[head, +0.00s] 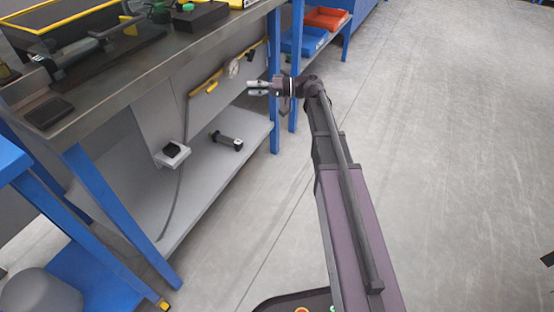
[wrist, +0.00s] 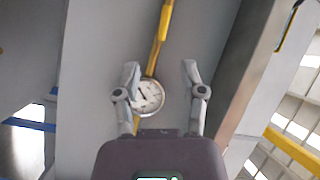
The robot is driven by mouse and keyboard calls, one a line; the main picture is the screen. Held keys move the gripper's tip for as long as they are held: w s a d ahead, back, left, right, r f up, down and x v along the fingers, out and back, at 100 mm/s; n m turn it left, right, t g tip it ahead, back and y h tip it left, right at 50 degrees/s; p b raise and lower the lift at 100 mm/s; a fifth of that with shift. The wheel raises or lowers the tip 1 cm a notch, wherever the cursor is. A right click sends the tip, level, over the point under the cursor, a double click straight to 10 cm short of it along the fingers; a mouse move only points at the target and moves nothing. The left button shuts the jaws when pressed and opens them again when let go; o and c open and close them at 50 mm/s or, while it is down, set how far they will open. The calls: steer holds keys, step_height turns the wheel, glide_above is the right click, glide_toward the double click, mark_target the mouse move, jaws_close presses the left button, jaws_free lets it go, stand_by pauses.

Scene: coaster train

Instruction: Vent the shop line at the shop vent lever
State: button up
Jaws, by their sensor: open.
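My gripper (head: 258,88) is open and empty, held out in front of the grey panel under the workbench. In the wrist view its two fingers (wrist: 160,70) are spread apart. A round white gauge (head: 233,68) sits on a yellow line (head: 206,84) along the panel. In the wrist view the gauge (wrist: 150,97) shows between the fingers, nearer the left one, and the yellow line (wrist: 162,35) runs up from it. I cannot tell which yellow part is the vent lever.
The workbench top (head: 130,85) overhangs the panel. Its lower shelf (head: 205,170) holds a black cylindrical thing (head: 227,141). A small white bracket (head: 172,155) juts from the panel. Blue (head: 305,40) and red bins stand behind.

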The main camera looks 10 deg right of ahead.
steer(key=s+d+f+g+h+p, duration=0.1)
steer(key=s+d+f+h, duration=0.1)
steer(key=s+f+h, duration=0.4)
steer(key=s+d+f+g+h+p, duration=0.1)
steer(key=s+d+f+h, duration=0.1)
steer(key=s+f+h, duration=0.5)
steer(key=shift+s+d+f+m+g, duration=0.35)
steer(key=shift+s+f, duration=0.75)
steer(key=shift+s, duration=1.1)
steer(key=c, duration=0.5)
steer(key=shift+s+h, duration=0.3)
jaws_close()
steer(key=s+d+m+h+p, duration=0.1)
steer(key=s+d+m+h, duration=0.1)
steer(key=s+d+h, duration=0.2)
steer(key=shift+s+d+f, duration=0.15)
steer(key=shift+s+d, duration=0.35)
steer(key=shift+s, duration=0.35)
